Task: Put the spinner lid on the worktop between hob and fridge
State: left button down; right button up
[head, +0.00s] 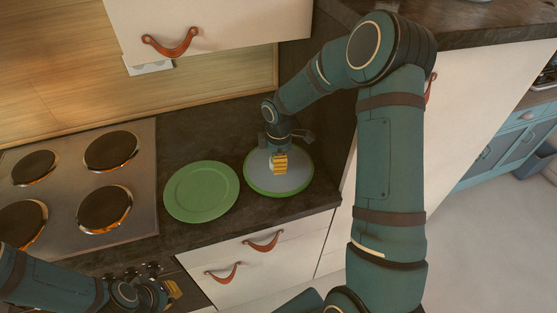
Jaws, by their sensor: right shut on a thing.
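The spinner lid (300,177), a round pale grey disc with a green rim, is over the dark worktop (180,150) between the hob and the tall white front on the right. It looks level and lies at or just above the surface; I cannot tell whether it touches. My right gripper (280,163), with yellow fingertips, points down at the lid's middle and is shut on it; the fingers hide the part they grip. My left gripper (173,290) is low at the left, in front of the oven controls, apart from the lid; its opening is unclear.
A green plate (202,191) lies on the worktop just left of the lid. The hob (73,185) with several dark plates is further left. A wall cupboard (210,25) hangs above. White drawers (275,265) with leather pulls are below the worktop's front edge.

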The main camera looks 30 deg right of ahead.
jog(key=o, duration=1.3)
jog(key=shift+f, duration=0.15)
jog(key=shift+c, duration=0.2)
jog(key=shift+r, duration=0.45)
notch_tip(320, 180, up, 12)
jog(key=shift+f+p, duration=0.25)
jog(key=shift+p, duration=0.4)
jog(key=shift+s, duration=0.1)
